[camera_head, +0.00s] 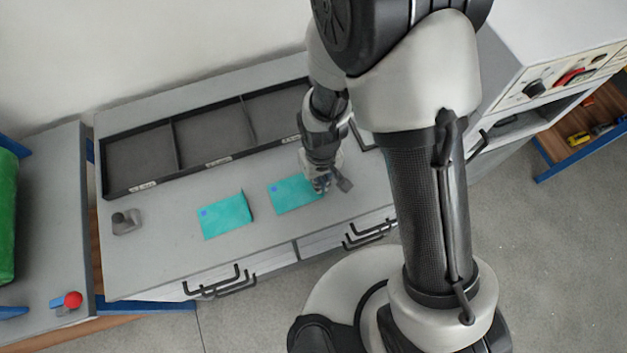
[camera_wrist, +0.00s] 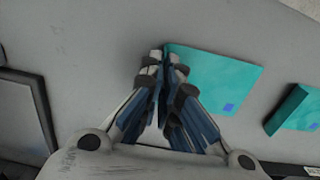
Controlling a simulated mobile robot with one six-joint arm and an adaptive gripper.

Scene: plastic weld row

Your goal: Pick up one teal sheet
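Two teal pieces with a small blue square mark lie on the grey worktop. The right one (camera_head: 291,193) looks like a flat, thin sheet; it also shows in the wrist view (camera_wrist: 217,75). The left one (camera_head: 226,216) looks thicker, like a stack, and shows partly at the right of the wrist view (camera_wrist: 289,110). My gripper (camera_head: 322,187) points down at the right end of the right sheet. In the wrist view its fingertips (camera_wrist: 163,58) are close together at the sheet's edge. The fingers hide part of that edge, so I cannot tell whether any sheet is between them.
A black three-compartment tray (camera_head: 173,144) stands along the back of the worktop (camera_head: 165,255). A small grey block (camera_head: 126,222) is at the left. Drawer handles (camera_head: 221,283) stick out in front. A side table (camera_head: 45,270) with a red knob (camera_head: 73,300) stands left.

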